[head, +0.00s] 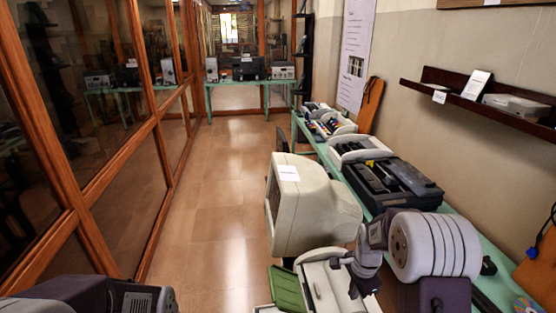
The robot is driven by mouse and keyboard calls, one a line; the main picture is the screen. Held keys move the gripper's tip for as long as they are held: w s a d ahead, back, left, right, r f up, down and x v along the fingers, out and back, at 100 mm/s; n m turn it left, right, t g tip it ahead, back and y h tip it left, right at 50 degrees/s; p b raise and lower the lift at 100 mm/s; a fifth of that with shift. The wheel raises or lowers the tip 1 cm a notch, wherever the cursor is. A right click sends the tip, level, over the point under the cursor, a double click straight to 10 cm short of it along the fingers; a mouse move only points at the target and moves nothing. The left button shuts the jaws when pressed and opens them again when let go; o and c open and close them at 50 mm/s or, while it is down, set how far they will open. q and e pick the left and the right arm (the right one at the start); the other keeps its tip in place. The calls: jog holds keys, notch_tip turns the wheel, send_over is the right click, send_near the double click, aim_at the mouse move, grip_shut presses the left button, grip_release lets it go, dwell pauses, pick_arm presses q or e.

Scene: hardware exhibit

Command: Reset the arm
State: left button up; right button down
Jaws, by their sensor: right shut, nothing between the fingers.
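My right arm comes in at the lower right, with a large pale ribbed joint and a dark lower part. Its grey gripper (350,280) points toward the middle, above a pale, light-coloured object (318,285) on the green table. The gripper is shut and holds nothing. Part of my left arm shows at the bottom left corner as a dark and grey link; its gripper is not in view.
A beige monitor (315,212) stands close by my right gripper. A black case (385,190) and trays of parts (358,149) lie on the green table along the right wall. A shelf (480,100) hangs above. The tiled floor (220,210) is clear; wood-framed glass stands at left.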

pick_arm(q)
notch_tip(320, 180, down, 3)
jog(key=shift+s+a+r+b, duration=0.1)
jog(key=shift+a+b, duration=0.05)
jog(key=shift+b, duration=0.75)
pick_arm(e)
jog(key=s+a+n, duration=0.4)
jog(key=s+n, duration=0.3)
jog(key=s+a+n, duration=0.4)
jog(key=s+n, duration=0.4)
jog(key=shift+s+r, duration=0.25)
jog(key=shift+r, duration=0.05)
pick_arm(q)
jog(key=shift+s, duration=0.1)
pick_arm(e)
jog(key=shift+a, duration=0.1)
